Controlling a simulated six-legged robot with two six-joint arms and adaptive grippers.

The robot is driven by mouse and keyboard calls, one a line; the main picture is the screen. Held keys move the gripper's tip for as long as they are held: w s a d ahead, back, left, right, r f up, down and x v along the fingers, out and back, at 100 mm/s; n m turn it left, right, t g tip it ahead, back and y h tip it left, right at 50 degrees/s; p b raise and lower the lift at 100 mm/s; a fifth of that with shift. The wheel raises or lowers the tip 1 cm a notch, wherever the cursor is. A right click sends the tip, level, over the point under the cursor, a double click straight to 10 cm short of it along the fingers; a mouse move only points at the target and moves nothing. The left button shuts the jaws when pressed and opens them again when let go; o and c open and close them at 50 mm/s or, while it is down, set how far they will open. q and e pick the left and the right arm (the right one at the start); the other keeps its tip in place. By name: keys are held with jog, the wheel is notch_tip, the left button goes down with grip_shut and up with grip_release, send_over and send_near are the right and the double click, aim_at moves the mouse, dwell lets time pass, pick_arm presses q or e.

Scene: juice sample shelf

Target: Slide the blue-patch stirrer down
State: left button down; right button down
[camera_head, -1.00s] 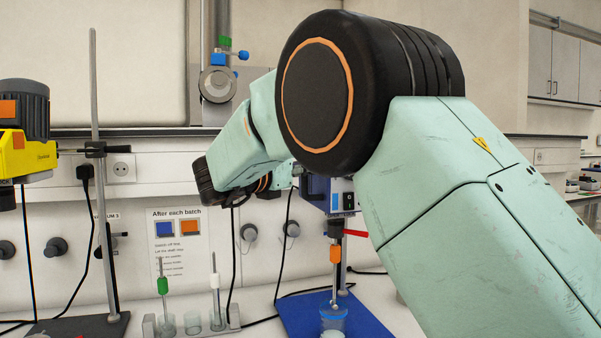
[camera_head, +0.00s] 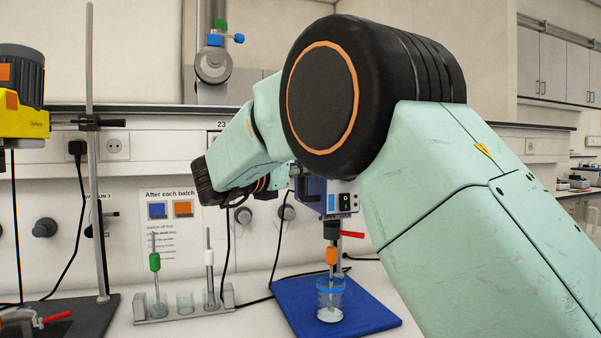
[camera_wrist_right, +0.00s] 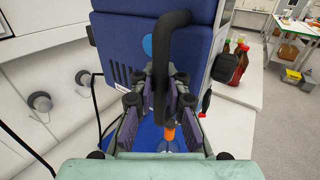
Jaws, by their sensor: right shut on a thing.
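The blue-patch stirrer (camera_head: 340,198) is a blue motor housing with a light blue patch, partly hidden by my right arm. Its shaft with an orange collar (camera_head: 331,256) reaches down into a clear beaker (camera_head: 330,303) with a blue rim, standing on a blue base plate (camera_head: 372,320). In the right wrist view the blue housing (camera_wrist_right: 115,50) fills the top middle. My right gripper (camera_wrist_right: 160,108) is shut on the stirrer's black curved handle (camera_wrist_right: 176,40). My left gripper is not in view.
A red clamp lever (camera_head: 350,234) sticks out at the stirrer's stand. A rack (camera_head: 180,315) with glass vessels and rods stands to the left. A yellow stirrer (camera_head: 22,125) with an orange patch hangs at far left. Bottles (camera_wrist_right: 236,65) stand right in the wrist view.

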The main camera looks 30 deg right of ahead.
jog(key=shift+f, duration=0.55)
jog(key=c, duration=1.8)
grip_release()
jog(key=shift+o, duration=0.7)
jog(key=shift+r, duration=0.15)
jog(key=shift+s+a+r, duration=0.1)
jog(key=shift+a, duration=0.2)
jog(key=v, duration=0.7)
